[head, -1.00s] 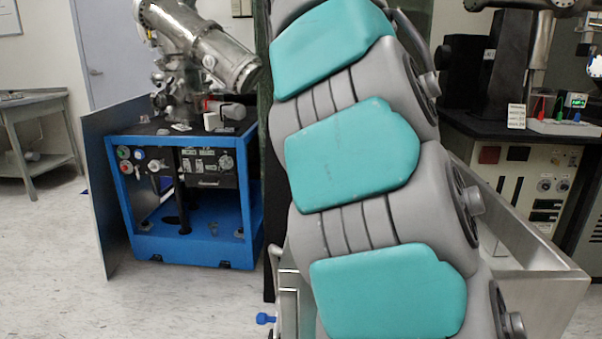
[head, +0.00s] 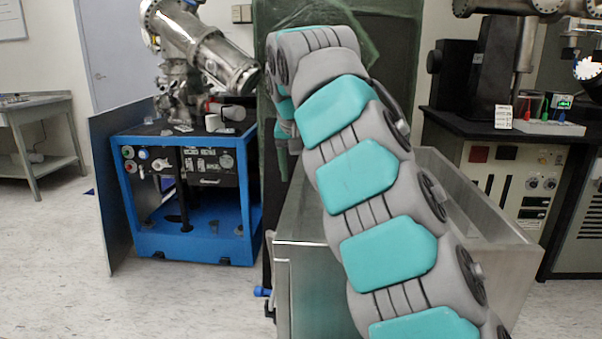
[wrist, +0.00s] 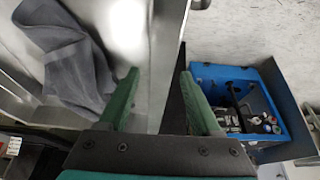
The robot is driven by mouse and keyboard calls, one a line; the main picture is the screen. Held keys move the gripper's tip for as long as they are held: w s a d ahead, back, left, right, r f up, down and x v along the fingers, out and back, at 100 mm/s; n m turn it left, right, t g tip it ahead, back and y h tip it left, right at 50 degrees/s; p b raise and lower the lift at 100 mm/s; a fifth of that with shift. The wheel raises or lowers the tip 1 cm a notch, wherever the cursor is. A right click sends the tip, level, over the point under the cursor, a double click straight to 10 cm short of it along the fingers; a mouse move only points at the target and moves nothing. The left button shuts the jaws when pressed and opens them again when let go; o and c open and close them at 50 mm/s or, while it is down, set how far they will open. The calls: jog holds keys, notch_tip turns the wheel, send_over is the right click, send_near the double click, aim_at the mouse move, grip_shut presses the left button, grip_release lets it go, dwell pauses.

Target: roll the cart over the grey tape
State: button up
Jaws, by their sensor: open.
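A blue-framed unit (head: 190,240) with a black gauge panel and a metal vacuum assembly on top stands on the floor at the left; it also shows in the wrist view (wrist: 275,135). A stainless steel tub (head: 295,265) stands nearer, partly behind my arm. I cannot tell for certain which of these is the cart. My gripper (wrist: 158,75) is open; its green fingers sit either side of the tub's rim (wrist: 163,50) in the picture, and contact is unclear. It shows small and partly hidden in the head view (head: 285,140). I cannot make out grey tape.
A grey cloth (wrist: 65,55) lies in the tub. A tall dark panel (head: 392,60) stands behind my arm. A black-topped instrument bench (head: 450,125) is at the right and a metal table (head: 35,105) at the far left. Pale floor (head: 60,270) is open at the lower left.

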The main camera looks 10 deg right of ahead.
jog(key=shift+c, duration=0.3)
grip_shut()
dwell(1.1)
